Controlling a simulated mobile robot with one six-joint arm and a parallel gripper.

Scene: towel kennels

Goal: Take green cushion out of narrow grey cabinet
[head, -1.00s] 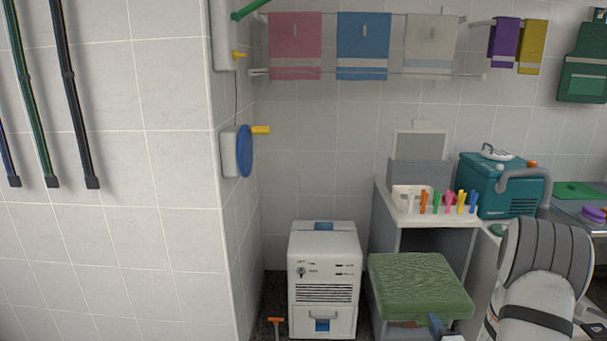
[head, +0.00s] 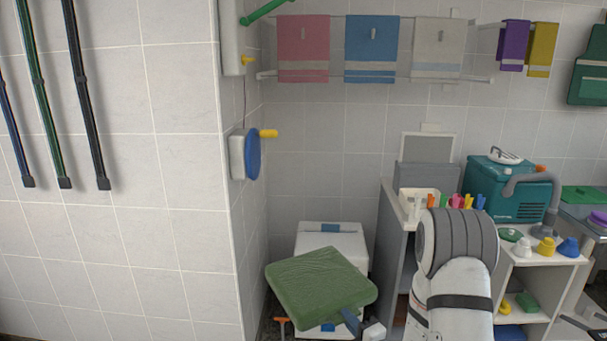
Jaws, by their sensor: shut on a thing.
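The green cushion (head: 320,288) is held up in the head view, tilted, in front of the white box unit, and hides most of that unit's front. My gripper (head: 362,326) is at the cushion's lower right corner, shut on it; the fingertips are partly hidden. The narrow grey cabinet (head: 391,240) stands to the right of the cushion. The cushion is clear of it. My arm covers much of the cabinet's front, so its inside is mostly hidden.
The white box unit (head: 333,238) stands on the floor behind the cushion. A small bin of colored pegs (head: 419,203) and a teal machine (head: 505,190) sit on the counters. White shelves (head: 545,285) with small colored items stand at the right. The tiled wall corner is at the left.

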